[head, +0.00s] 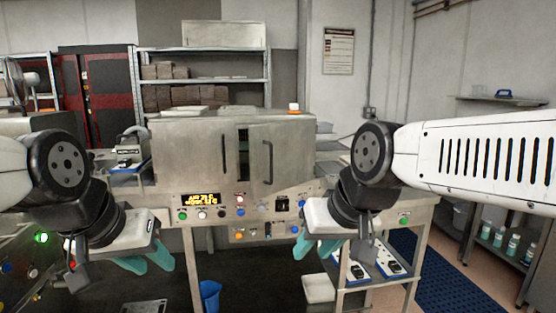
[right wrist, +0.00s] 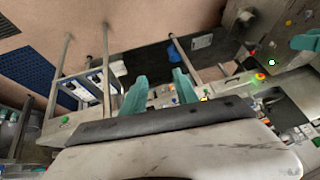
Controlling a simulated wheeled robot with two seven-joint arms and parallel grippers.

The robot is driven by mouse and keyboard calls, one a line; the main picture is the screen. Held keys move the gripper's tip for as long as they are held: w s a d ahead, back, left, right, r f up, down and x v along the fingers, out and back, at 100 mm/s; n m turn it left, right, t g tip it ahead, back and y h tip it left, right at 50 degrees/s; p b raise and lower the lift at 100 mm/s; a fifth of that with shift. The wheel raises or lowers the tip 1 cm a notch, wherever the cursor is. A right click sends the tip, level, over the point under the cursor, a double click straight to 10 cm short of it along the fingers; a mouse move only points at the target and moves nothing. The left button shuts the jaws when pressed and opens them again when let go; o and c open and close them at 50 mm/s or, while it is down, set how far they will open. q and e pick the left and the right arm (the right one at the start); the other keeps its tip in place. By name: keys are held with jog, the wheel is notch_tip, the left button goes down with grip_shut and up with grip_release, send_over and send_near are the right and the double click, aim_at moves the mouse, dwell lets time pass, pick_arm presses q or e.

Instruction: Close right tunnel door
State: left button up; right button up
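The tunnel is a grey metal box on a bench in the middle of the head view. Its right door (head: 285,155), with a dark vertical handle (head: 268,162), stands slightly ajar, with a dark gap at its left edge. The left door (head: 190,155) looks shut, its handle (head: 224,156) near the gap. My right gripper (head: 318,249) is below and right of the right door, in front of the bench, apart from the handle. Its teal fingers are spread and empty, also in the right wrist view (right wrist: 160,92). My left gripper (head: 147,260) is low at left, fingers apart and empty.
A control panel (head: 225,208) with buttons and a lit display runs below the doors. A metal side table (head: 375,270) with devices stands at right. A blue bin (head: 210,295) is under the bench. A blue mat (head: 440,280) lies on the floor at right.

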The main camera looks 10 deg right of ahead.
jog(key=c, duration=0.3)
jog(key=w+a+m+g+y, duration=0.1)
jog(key=a+m, duration=0.1)
jog(key=w+a+f+m+y, duration=0.1)
jog(key=w+a, duration=0.1)
jog(key=w+a+m+g+y, duration=0.1)
jog(key=w+a+m+y, duration=0.1)
jog(key=a, duration=0.1)
jog(key=shift+w+a+f+m+g, duration=0.1)
jog(key=shift+w+f+m+g, duration=0.1)
jog(key=shift+m+g, duration=0.1)
grip_shut()
jog(key=m+t+y, duration=0.4)
jog(key=m+t, duration=0.7)
jog(key=m, duration=1.3)
send_near(258, 180)
jog(key=x, duration=0.7)
